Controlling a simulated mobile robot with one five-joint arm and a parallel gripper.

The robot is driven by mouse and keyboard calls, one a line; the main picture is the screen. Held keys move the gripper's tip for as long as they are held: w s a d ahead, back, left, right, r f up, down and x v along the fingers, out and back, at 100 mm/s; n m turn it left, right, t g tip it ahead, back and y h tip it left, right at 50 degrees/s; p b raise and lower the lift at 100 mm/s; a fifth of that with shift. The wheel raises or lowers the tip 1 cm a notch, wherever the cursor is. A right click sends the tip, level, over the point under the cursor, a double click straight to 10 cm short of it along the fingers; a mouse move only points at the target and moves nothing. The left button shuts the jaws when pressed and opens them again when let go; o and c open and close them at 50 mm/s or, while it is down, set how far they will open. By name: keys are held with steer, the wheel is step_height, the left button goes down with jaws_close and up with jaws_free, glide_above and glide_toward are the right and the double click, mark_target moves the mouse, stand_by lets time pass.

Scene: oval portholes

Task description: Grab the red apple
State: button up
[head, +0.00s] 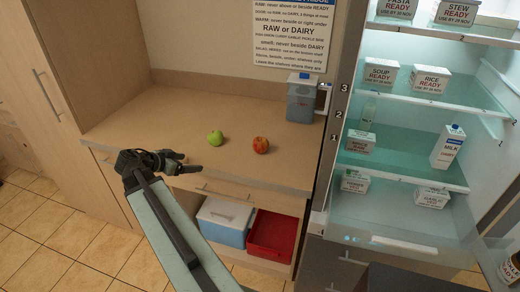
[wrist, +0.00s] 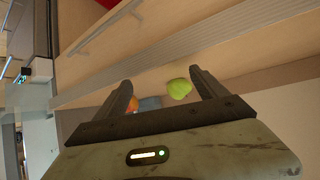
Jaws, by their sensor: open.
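The red apple (head: 261,145) sits on the wooden counter, right of the green apple (head: 216,138). In the wrist view the red apple (wrist: 133,105) shows only in part, behind one finger. The green apple (wrist: 179,88) appears between the fingers there, near the other finger. My gripper (head: 188,163) is at the counter's front edge, left of and nearer than both apples, apart from them. In the wrist view my gripper (wrist: 160,77) has its two fingers spread, with nothing held between them.
A grey-blue jug (head: 301,103) stands at the counter's back right. An open fridge with several labelled boxes and a milk carton (head: 448,146) is at the right. Below the counter are a drawer handle (head: 215,190), a blue-and-white cooler (head: 225,220) and a red crate (head: 273,233). The counter around the apples is clear.

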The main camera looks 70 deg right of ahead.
mark_target(254, 145)
steer(key=s+d+r+m+g, duration=0.1)
steer(key=s+d, duration=0.3)
steer(key=s, duration=0.1)
steer(key=s+d+m+g+b, duration=0.1)
steer(key=s+d+m+g, duration=0.1)
steer(key=s+d, duration=0.3)
steer(key=s+d+r+m+g, duration=0.1)
steer(key=s+d+m, duration=0.1)
steer(key=s+d, duration=0.3)
steer(key=shift+s+r+g+h+b, duration=0.15)
steer(key=shift+s+b, duration=0.05)
steer(key=shift+s, duration=0.4)
steer(key=shift+s+r+g+h+b, duration=0.15)
steer(key=shift+s, duration=0.45)
steer(key=shift+b+x, duration=0.55)
steer(key=shift+x, duration=0.7)
steer(key=b+x, duration=0.1)
steer(key=x, duration=0.4)
steer(key=shift+s+d+b, duration=0.1)
steer(key=shift+s+b, duration=0.05)
steer(key=shift+b, duration=0.2)
steer(key=c, duration=1.6)
step_height(254, 145, up, 10)
steer(key=p, duration=1)
steer(key=shift+r, duration=0.2)
steer(key=shift+f, duration=0.15)
